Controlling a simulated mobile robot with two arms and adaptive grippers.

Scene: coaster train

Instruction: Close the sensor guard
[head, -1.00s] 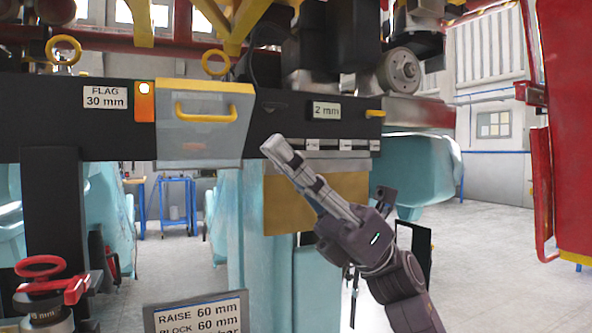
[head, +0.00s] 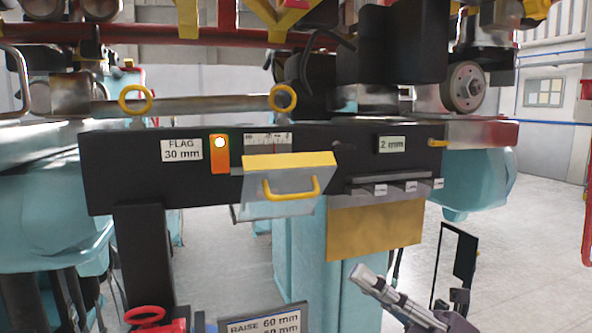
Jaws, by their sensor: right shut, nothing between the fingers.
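The sensor guard (head: 279,182) is a clear grey panel with a yellow top edge and a yellow handle (head: 292,190). It sits on the front of the black beam (head: 125,175), jutting toward me and tilted. A marked scale (head: 268,139) shows uncovered above its top edge. An orange plate with a lit lamp (head: 219,153) is just left of the scale. My right gripper (head: 366,273) is shut and empty, low in the picture, right of and below the guard, and not touching it. My left gripper is not in view.
A "FLAG 30 mm" label (head: 181,149) and a "2 mm" label (head: 392,144) are on the beam. Two yellow rings (head: 136,99) stand above it. A tan plate (head: 373,232) hangs below. A red handwheel (head: 145,314) and a raise/block sign (head: 262,325) are at the bottom.

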